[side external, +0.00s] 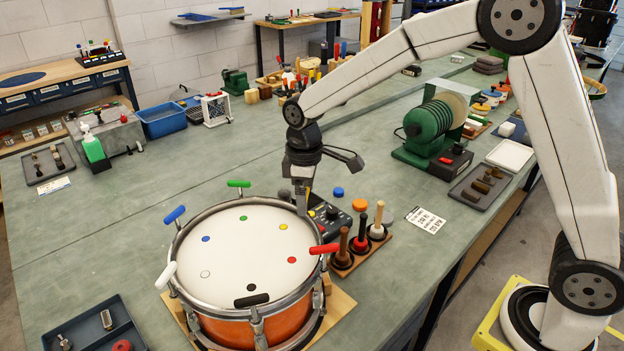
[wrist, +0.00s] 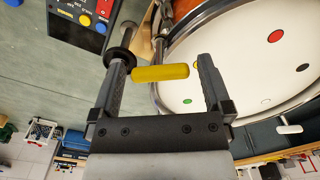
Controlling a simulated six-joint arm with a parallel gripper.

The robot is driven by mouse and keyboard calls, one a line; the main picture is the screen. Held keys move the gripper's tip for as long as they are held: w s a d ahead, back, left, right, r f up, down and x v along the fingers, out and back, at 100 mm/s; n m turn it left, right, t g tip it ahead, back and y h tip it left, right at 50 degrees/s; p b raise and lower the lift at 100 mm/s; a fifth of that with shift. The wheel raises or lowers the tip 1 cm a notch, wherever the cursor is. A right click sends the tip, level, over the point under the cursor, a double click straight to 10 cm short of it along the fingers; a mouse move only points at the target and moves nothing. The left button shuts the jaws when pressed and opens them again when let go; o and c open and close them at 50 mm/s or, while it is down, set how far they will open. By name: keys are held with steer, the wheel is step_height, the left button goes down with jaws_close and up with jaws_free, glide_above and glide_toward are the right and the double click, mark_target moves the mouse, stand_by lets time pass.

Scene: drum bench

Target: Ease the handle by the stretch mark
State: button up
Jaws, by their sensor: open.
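The drum (side external: 250,250) has an orange shell, a metal rim and a white head with small coloured dots. Handles stand around its rim: green (side external: 238,183), blue (side external: 174,214), white (side external: 165,275), black (side external: 251,300) and red (side external: 325,249). A yellow handle (wrist: 160,73) shows in the wrist view, between the fingers of my open gripper (wrist: 165,62). I cannot tell whether either finger touches it. In the side view my gripper (side external: 301,200) points down at the drum's far right rim and hides that handle. I cannot make out which mark is a stretch mark.
A wooden stand with several upright tools (side external: 360,240) is right of the drum. A dark tray (side external: 95,325) lies at lower left.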

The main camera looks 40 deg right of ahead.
steer(key=shift+r, duration=3.85)
steer(key=s+d+f+m+t, duration=0.1)
steer(key=s+d+f+m, duration=0.2)
steer(key=s+f, duration=0.2)
steer(key=s+d+f+m+t, duration=0.1)
steer(key=s+d+f+m, duration=0.2)
steer(key=s, duration=0.9)
step_height(320, 180, down, 3)
steer(key=shift+s+d+r+m+t, duration=0.2)
steer(key=shift+d+m+t, duration=0.15)
steer(key=shift+m, duration=0.45)
steer(key=shift+c, duration=0.2)
